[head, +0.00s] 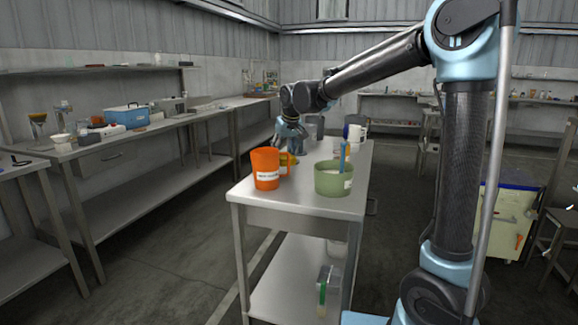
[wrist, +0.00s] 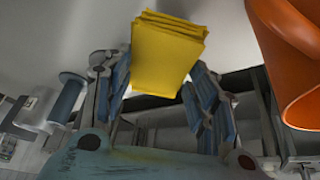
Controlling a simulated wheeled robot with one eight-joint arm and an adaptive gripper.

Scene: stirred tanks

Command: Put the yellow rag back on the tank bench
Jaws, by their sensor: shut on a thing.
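The yellow rag (wrist: 168,52) is a folded, layered block held between the fingers of my gripper (wrist: 163,80) in the wrist view. In the head view my gripper (head: 289,138) points down at the left edge of the metal bench (head: 300,195), behind the orange mug (head: 266,168).
The orange mug stands close to the rag, at the right in the wrist view (wrist: 290,60). A green pot (head: 333,179) with a blue stick stands at the bench's front right. A white mug (head: 356,133) and other vessels stand further back. A long side bench (head: 140,135) runs along the left.

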